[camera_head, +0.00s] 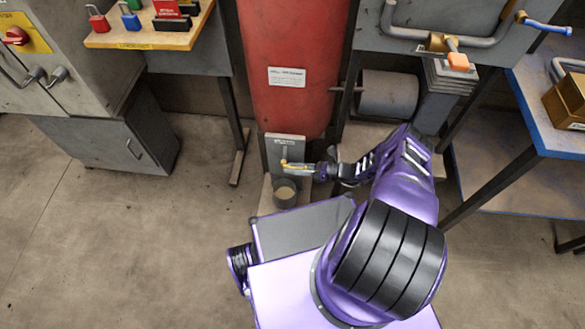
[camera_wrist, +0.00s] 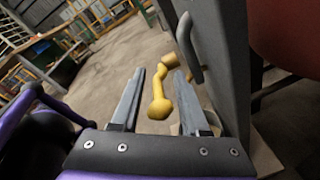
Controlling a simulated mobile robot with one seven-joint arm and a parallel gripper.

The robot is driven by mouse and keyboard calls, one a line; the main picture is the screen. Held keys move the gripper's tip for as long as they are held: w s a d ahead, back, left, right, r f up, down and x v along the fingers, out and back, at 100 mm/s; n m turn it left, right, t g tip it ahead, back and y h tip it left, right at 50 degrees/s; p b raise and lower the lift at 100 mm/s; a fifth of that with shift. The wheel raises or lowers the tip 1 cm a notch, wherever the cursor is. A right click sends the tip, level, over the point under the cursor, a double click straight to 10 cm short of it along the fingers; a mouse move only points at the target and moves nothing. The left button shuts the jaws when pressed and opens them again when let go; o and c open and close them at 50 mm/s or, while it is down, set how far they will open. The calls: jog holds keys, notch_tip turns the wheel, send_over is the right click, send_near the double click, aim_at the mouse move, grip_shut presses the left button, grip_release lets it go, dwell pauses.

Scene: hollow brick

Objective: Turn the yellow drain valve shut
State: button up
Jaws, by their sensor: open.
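The yellow drain valve (camera_head: 286,163) is small in the head view, in front of a grey plate (camera_head: 285,145) at the foot of the red tank (camera_head: 290,75). In the wrist view its yellow lever (camera_wrist: 160,103) has a rounded end pointing toward me, between my two fingers. My gripper (camera_wrist: 160,74) is open around the lever, with a visible gap on the left side; contact on the right cannot be told. In the head view my gripper (camera_head: 303,168) reaches in from the right at the valve. The valve's body is partly hidden.
A round cup (camera_head: 285,194) stands below the valve. A grey bent pipe (camera_wrist: 189,48) rises close behind the right finger. A shelf with padlocks (camera_head: 140,38) is at upper left, and a blue-edged table (camera_head: 550,140) at right. Floor at left is clear.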

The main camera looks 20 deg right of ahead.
jog(key=v, duration=1.7)
jog(key=shift+f, duration=0.15)
